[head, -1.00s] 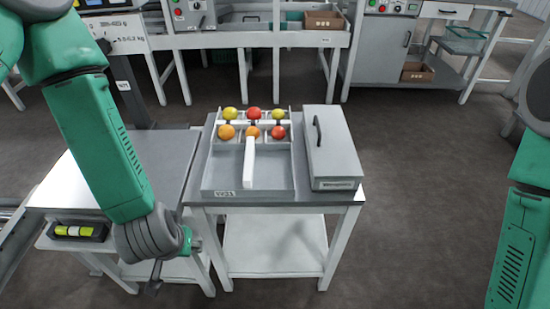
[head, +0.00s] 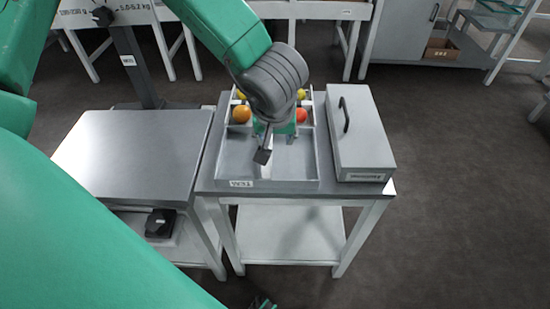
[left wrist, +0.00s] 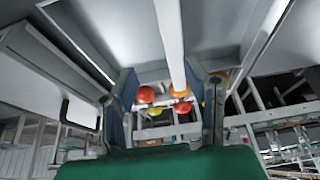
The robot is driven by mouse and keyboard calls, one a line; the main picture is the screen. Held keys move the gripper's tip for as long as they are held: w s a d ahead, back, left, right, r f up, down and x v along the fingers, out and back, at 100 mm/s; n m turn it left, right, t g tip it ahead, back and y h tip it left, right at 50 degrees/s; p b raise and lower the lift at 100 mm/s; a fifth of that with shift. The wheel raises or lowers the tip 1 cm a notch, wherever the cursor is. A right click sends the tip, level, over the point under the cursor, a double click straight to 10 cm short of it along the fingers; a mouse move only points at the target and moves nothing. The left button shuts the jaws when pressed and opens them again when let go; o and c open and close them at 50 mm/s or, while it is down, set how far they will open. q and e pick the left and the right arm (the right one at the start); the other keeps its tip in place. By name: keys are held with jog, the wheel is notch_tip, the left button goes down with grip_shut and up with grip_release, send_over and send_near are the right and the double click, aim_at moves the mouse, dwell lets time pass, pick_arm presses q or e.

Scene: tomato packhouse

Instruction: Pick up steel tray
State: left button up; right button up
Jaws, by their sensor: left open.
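The grey steel tray (head: 238,160) with low walls and dividers lies on a small table. A pale upright bar (head: 266,172) runs along its middle. Several tomatoes sit in its far compartments, among them an orange one (head: 241,114) and a red one (head: 301,115). My left gripper (head: 275,136) is over the tray's middle and hides part of the bar and some tomatoes. In the left wrist view its fingers (left wrist: 167,108) are apart, with the bar (left wrist: 170,40) running between them; I cannot tell whether they touch it. My right gripper is not visible.
A grey lidded box (head: 360,135) with a black handle stands close to the tray's right side. A bare grey table (head: 135,150) adjoins on the left, with a black object (head: 159,223) on its lower shelf. The floor at right is clear.

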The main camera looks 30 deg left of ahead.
pick_arm(q)
jog(key=a+f, duration=0.2)
jog(key=a+f+b, duration=0.1)
jog(key=shift+w, duration=0.25)
jog(key=f+b, duration=0.1)
jog(key=w+f+b, duration=0.1)
jog(key=f, duration=0.1)
jog(key=shift+d+f, duration=0.1)
jog(key=shift+f, duration=0.1)
jog(key=shift+w+d+f, duration=0.1)
jog(key=shift+d+f, duration=0.05)
jog(key=shift+a, duration=0.3)
jog(key=c, duration=0.3)
jog(key=shift+a, duration=0.2)
grip_shut()
jog(key=shift+a, duration=0.1)
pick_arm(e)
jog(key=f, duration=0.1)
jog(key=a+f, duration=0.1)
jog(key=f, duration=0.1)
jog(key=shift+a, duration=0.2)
